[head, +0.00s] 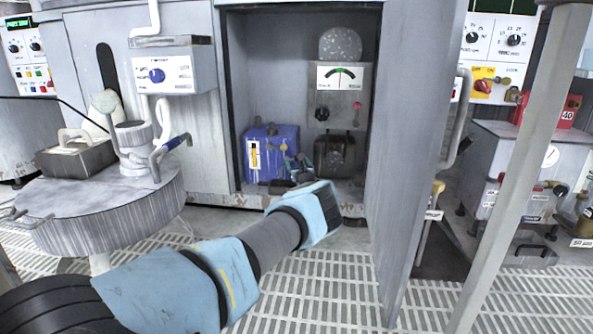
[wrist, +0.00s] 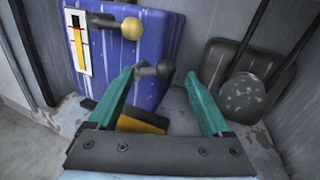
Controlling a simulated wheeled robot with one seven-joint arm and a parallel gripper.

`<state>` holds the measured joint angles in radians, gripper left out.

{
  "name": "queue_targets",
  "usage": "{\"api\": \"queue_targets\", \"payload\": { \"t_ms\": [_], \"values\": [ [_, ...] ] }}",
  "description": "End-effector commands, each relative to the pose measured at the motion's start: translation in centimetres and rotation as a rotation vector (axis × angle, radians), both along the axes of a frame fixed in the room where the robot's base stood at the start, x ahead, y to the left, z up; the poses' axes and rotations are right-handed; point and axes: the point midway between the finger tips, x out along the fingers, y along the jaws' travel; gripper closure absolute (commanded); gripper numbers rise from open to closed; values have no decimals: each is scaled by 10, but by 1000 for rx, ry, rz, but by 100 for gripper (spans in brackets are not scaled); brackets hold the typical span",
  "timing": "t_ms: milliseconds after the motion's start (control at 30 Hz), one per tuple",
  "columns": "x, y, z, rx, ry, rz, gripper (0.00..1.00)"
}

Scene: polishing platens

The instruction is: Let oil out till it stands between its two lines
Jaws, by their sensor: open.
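A blue oil tank (head: 275,171) stands low in the open cabinet; it fills the upper left of the wrist view (wrist: 178,22). Its white sight gauge (wrist: 77,42) has a yellow column and dark and red marks; the oil level against the lines is too small to read surely. A tap with a brass ball end (wrist: 132,28) is high on its front. A lower tap with a dark lever and grey ball end (wrist: 165,68) is between or just beyond my fingertips. My gripper (wrist: 160,76) is open, facing the tank; contact cannot be told.
A dark rounded unit (wrist: 225,85) stands right of the tank. A yellow-and-black piece (wrist: 140,124) lies below the tank front, partly hidden by my gripper. The cabinet's open door (head: 415,150) stands to the right. A round platen table (head: 95,205) is at left.

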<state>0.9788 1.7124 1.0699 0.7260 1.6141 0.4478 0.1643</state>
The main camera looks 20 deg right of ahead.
Motion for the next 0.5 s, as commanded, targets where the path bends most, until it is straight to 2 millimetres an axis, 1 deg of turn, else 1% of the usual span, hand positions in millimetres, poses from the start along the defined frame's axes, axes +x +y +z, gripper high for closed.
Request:
{"api": "queue_targets", "payload": {
  "t_ms": [33, 200, 333, 500],
  "values": [
    [5, -1, -7, -5, 2, 1, 17],
    [17, -4, -5, -4, 3, 0, 17],
    [22, -4, -2, -2, 1, 0, 17],
    [23, -5, 0, -1, 1, -1, 17]
  ]
}}
